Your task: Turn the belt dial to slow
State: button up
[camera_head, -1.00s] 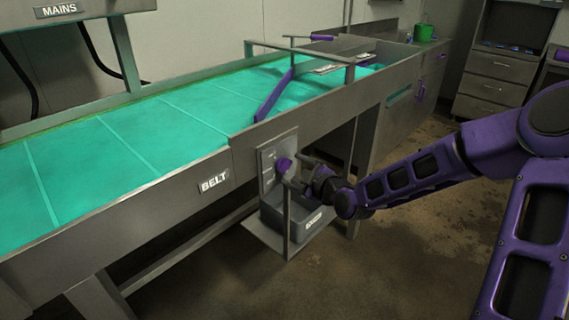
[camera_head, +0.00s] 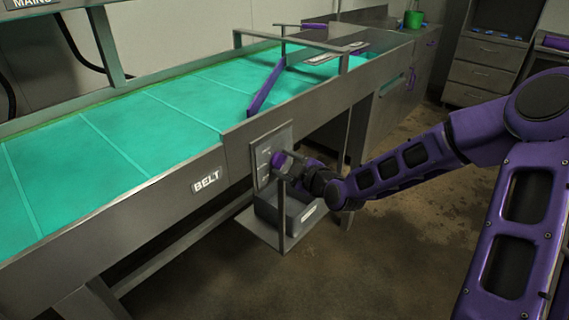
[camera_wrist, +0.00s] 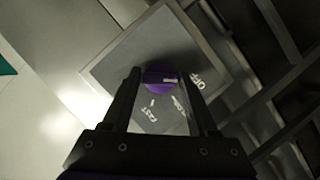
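The purple belt dial (camera_head: 277,160) sits on a grey plate (camera_wrist: 115,72) on the front of the belt table, right of the "BELT" label (camera_head: 207,180). In the wrist view the round dial (camera_wrist: 160,77) lies between the fingers of my gripper (camera_wrist: 161,80). The gripper is open, with a finger on each side of the dial; a narrow gap seems to show, but contact is hard to tell. The dial's white mark points right, toward "OFF" (camera_wrist: 197,82). The "SLOW" label (camera_wrist: 180,104) is partly hidden by the right finger. "FAST" (camera_wrist: 152,113) is readable.
A grey bin (camera_head: 290,212) stands on a low shelf beneath the dial. A thin upright post (camera_head: 283,215) rises at the shelf's front, close to my gripper. The teal belt (camera_head: 150,120) runs above. The floor to the right is clear.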

grip_shut()
jog(key=shift+r+p, duration=0.1)
jog(key=shift+p, duration=0.2)
jog(key=shift+r+m+g+p, duration=0.1)
jog(key=shift+m+g+p, duration=0.2)
jog(key=shift+m+p, duration=0.3)
jog(key=m+g+y+p, duration=0.1)
jog(key=m+p, duration=0.1)
jog(key=p, duration=0.1)
jog(key=shift+w+d+r, duration=0.1)
jog(key=shift+w+r, duration=0.05)
jog(key=m+g+y+p, duration=0.1)
jog(key=m+g+p, duration=0.1)
jog(key=m+p, duration=0.1)
jog(key=shift+f+p, duration=0.2)
jog(key=shift+p, duration=0.45)
jog(key=shift+m, duration=0.3)
